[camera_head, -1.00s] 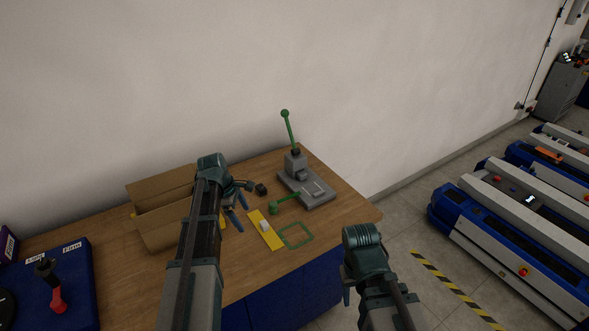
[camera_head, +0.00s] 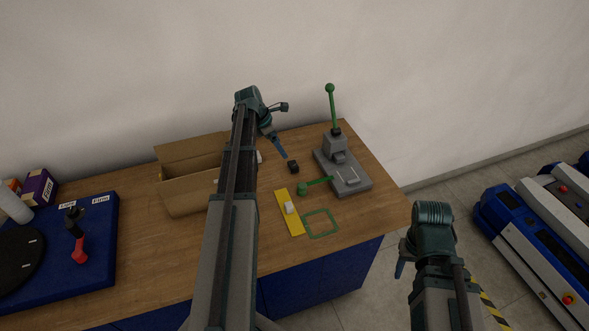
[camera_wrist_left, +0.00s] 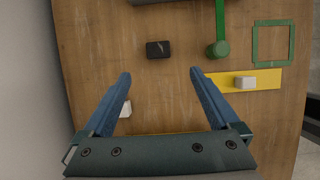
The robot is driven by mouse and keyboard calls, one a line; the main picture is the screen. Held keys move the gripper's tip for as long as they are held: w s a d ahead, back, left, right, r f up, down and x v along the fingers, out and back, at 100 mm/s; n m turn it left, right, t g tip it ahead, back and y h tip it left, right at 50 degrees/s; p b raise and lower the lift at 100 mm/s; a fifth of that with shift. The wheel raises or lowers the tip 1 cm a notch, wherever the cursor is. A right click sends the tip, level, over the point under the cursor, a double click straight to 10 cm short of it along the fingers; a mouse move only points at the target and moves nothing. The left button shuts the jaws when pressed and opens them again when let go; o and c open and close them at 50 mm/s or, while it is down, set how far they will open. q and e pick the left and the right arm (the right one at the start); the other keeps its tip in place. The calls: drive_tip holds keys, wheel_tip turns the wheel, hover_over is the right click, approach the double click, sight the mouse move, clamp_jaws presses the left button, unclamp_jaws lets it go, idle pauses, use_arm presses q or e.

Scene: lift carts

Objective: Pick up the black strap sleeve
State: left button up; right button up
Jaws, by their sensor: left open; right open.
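The black strap sleeve (camera_head: 293,167) is a small dark block lying on the wooden table, left of the grey press. In the left wrist view the sleeve (camera_wrist_left: 158,49) lies just beyond my fingertips, about centred between them. My left gripper (camera_wrist_left: 160,73) is open and empty, with its blue fingers apart and not touching the sleeve. In the head view my left gripper (camera_head: 278,135) hangs behind and above the sleeve. My right gripper (camera_head: 401,266) is beyond the table's right front edge, open; its fingers are partly hidden.
A grey press (camera_head: 343,174) with green-knobbed levers stands right of the sleeve. A yellow strip (camera_head: 293,222) with a white block (camera_head: 289,208) and a green square outline (camera_head: 321,236) lie in front. An open cardboard box (camera_head: 188,197) is at left. A white piece (camera_wrist_left: 126,109) lies near my left finger.

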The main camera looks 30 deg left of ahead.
use_arm(q)
drive_tip(key=b, duration=0.6)
hover_over(292, 164)
drive_tip(key=s+a, duration=0.1)
drive_tip(key=s, duration=0.1)
wheel_tip(292, 164, down, 6)
drive_tip(key=shift+s+a+f, duration=0.15)
drive_tip(key=b+x, duration=0.4)
drive_tip(key=x, duration=0.1)
drive_tip(key=shift+w+f, duration=0.2)
drive_tip(key=shift+w, duration=0.1)
use_arm(e)
wheel_tip(292, 164, down, 11)
use_arm(q)
drive_tip(key=shift+r, duration=0.1)
drive_tip(key=c, duration=1.4)
drive_tip(key=shift+c, duration=0.2)
drive_tip(key=shift+r, duration=0.1)
wheel_tip(292, 164, up, 10)
drive_tip(key=p, duration=0.9)
drive_tip(key=shift+p, duration=0.4)
use_arm(e)
wheel_tip(292, 164, up, 10)
